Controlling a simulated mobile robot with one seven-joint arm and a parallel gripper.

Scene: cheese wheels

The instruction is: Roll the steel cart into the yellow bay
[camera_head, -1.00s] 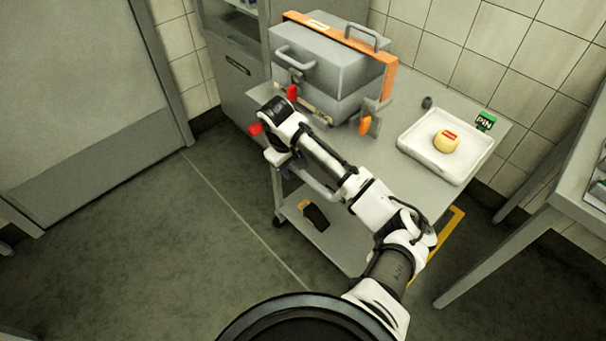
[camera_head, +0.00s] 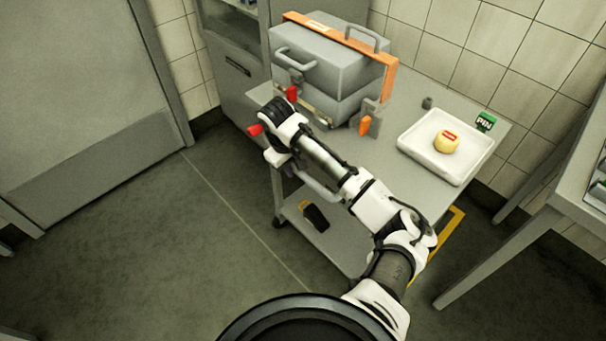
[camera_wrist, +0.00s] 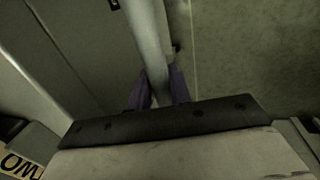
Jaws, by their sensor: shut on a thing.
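A yellow floor line (camera_head: 446,232) of the bay shows beside and partly under the cart's right end; the rest of the bay is hidden by the cart and my arm. My gripper (camera_head: 288,172) is at the cart's near left side, low at its push handle (camera_head: 318,187). In the wrist view, my gripper's two dark purple fingers (camera_wrist: 160,92) are shut around the pale handle bar (camera_wrist: 148,40).
A table (camera_head: 570,190) stands at right, a cabinet (camera_head: 232,75) behind left. The floor at left is clear.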

